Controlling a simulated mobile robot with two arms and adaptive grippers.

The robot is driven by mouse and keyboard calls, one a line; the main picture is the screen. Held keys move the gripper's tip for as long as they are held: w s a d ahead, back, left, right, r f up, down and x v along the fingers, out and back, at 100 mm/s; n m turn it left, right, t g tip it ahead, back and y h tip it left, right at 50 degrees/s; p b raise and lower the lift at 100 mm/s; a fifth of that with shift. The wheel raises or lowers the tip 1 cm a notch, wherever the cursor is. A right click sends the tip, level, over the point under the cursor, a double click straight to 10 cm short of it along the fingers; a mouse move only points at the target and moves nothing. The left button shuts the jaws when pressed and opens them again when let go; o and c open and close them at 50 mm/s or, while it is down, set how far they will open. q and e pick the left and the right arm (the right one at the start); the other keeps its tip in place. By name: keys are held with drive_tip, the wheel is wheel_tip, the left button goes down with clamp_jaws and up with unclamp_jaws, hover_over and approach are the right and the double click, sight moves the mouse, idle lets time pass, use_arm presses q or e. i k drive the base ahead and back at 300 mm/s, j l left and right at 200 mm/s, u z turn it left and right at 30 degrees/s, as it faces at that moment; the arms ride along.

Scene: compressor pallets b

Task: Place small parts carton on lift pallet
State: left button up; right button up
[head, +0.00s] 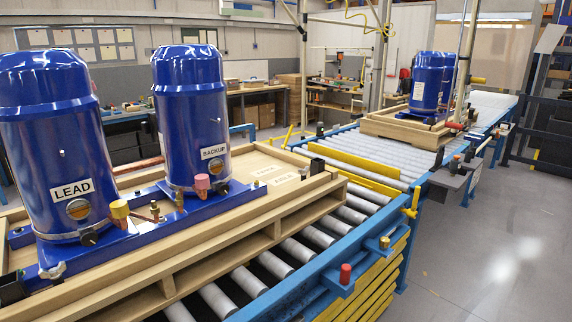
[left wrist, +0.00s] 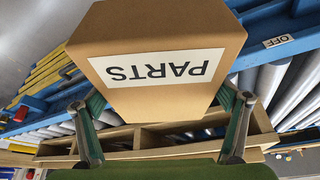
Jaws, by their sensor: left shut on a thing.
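A brown carton (left wrist: 120,40) labelled PARTS fills the upper middle of the left wrist view, its lettering upside down. My left gripper (left wrist: 161,100) is shut on it, one finger at each side. A wooden pallet (left wrist: 150,138) shows behind the fingers; the gap between carton and pallet is hard to judge. In the head view the near wooden pallet (head: 262,228) lies on rollers and bears two blue compressors, LEAD (head: 48,150) and BACKUP (head: 190,115), on a blue frame. Its right end has a bare marked area. Neither gripper nor the carton shows in the head view.
The roller conveyor (head: 375,150) runs to the back right, with yellow rails. A farther pallet (head: 400,127) bears more blue compressors. A yellow slatted base (head: 372,285) stands under the blue conveyor edge. The grey floor at right is clear.

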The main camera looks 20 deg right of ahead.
sight(276, 170)
drive_tip(key=i+l+z, duration=0.1)
drive_tip(key=l, duration=0.35)
drive_tip(key=i+l, duration=0.25)
drive_tip(key=l, duration=0.15)
drive_tip(key=i+l+z, duration=0.15)
drive_tip(key=l, duration=0.3)
drive_tip(key=i+l+z, duration=0.1)
drive_tip(key=l, duration=0.3)
drive_tip(key=i, duration=0.1)
